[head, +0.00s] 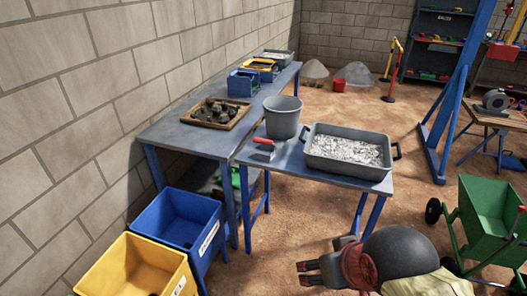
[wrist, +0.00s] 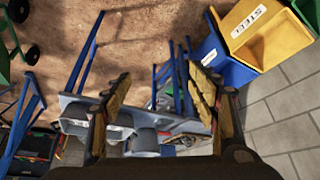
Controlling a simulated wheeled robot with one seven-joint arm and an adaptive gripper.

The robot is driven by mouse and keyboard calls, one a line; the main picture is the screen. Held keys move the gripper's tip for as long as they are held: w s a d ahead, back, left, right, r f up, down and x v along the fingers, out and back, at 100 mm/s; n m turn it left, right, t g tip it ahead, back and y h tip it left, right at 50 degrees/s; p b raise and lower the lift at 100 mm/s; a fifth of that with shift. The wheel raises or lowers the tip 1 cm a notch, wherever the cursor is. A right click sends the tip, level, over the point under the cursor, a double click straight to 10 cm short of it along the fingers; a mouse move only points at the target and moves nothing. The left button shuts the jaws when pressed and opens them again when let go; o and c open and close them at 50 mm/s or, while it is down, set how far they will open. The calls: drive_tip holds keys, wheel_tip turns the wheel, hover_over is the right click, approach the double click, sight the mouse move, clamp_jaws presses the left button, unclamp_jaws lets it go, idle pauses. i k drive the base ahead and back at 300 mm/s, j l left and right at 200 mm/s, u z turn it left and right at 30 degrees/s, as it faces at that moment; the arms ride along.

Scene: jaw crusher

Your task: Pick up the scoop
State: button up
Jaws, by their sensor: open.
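A small item with a red top and a pale grey part, which looks like the scoop (head: 263,146), lies on the near blue-legged table (head: 303,180) in the head view. It is just in front of the grey bucket (head: 283,117) and left of the grey tray (head: 346,150) of silvery pieces. My gripper (head: 303,273) is open and empty, in front of the table and lower right of the scoop, apart from both. In the wrist view my open fingers (wrist: 158,75) frame the floor and the tilted table; I cannot make out the scoop there.
A blue bin (head: 178,221) and a yellow bin (head: 142,268) stand at the lower left. A longer table (head: 175,133) along the wall holds a wooden tray of dark lumps and small bins. A green cart (head: 490,220) stands at right.

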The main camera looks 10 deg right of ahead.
sight(266, 152)
drive_tip(key=i+j, duration=0.15)
drive_tip(key=i, duration=0.4)
drive_tip(key=i+j+u, duration=0.1)
drive_tip(key=i, duration=0.45)
drive_tip(key=i+j, duration=0.15)
drive_tip(key=i, duration=0.4)
